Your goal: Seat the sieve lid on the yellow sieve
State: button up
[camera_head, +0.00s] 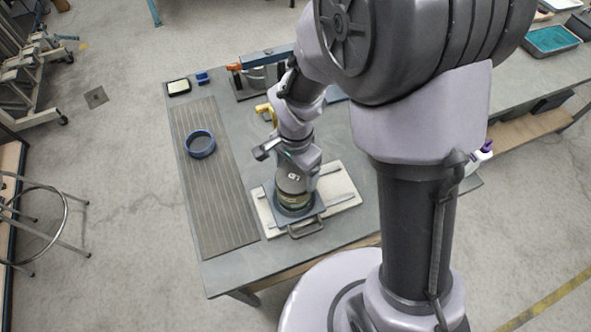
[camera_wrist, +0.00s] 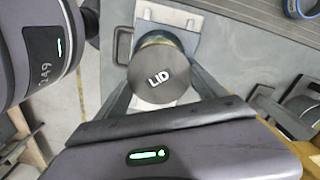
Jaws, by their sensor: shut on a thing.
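The sieve lid (camera_wrist: 157,76) is a dark round disc marked LID, between the two fingers in the wrist view. My gripper (camera_wrist: 162,84) is shut on it. The yellow sieve shows as a tan-yellow curved rim (camera_wrist: 158,37) just beyond the lid in the wrist view. In the head view, a yellowish band of the sieve (camera_head: 294,202) shows low in a round stack below my wrist. The lid covers most of the sieve from above. I cannot tell whether the lid touches the rim or is a little above it.
The stack stands on a dark plate with a handle (camera_head: 306,231), on a pale board (camera_head: 343,184). A blue ring-shaped sieve (camera_head: 200,144) lies on the ribbed grey mat (camera_head: 222,205) at left. A yellow part (camera_head: 265,109) and a metal fixture stand behind. The mat's near part is clear.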

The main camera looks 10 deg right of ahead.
jog(key=shift+f+b, duration=0.3)
jog(key=shift+b, duration=0.05)
dwell(0.4)
jog(key=o, duration=1.5)
jog(key=shift+c, duration=0.2)
notch_tip(320, 180, up, 17)
jog(key=p, duration=0.4)
jog(key=shift+r, duration=0.2)
